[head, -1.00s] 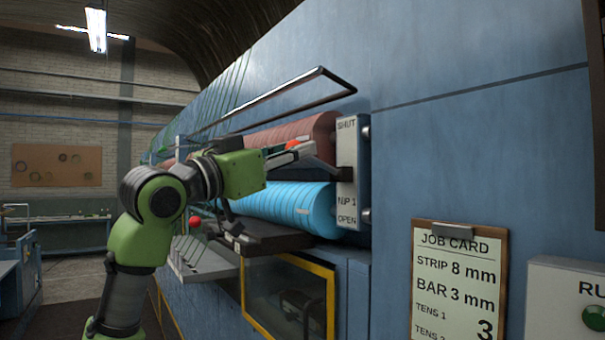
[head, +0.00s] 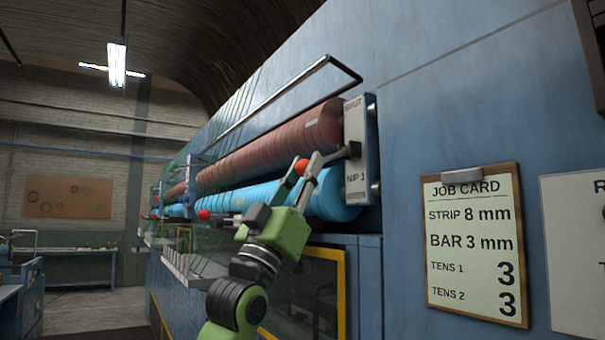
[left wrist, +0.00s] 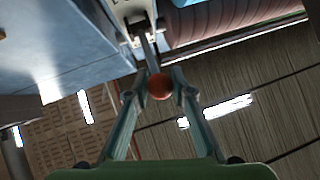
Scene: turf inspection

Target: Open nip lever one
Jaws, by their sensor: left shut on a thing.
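Nip lever one (head: 335,157) is a dark bar on the white plate (head: 356,150) marked SHUT and NIP 1, with a red ball knob (head: 301,167). It points out to the left and a little down from the plate, in front of the rolls. My left gripper (head: 303,172) reaches up from below and is shut on the lever at its knob. In the left wrist view the red knob (left wrist: 160,86) sits between both fingers, with the lever bar running up behind it. My right gripper is not in view.
A reddish roll (head: 270,145) lies above a blue roll (head: 335,195). A black rail (head: 270,100) juts out above them. Another red knob (head: 203,214) stands further left. A job card (head: 472,240) hangs at the right. Open floor (head: 95,310) lies at the left.

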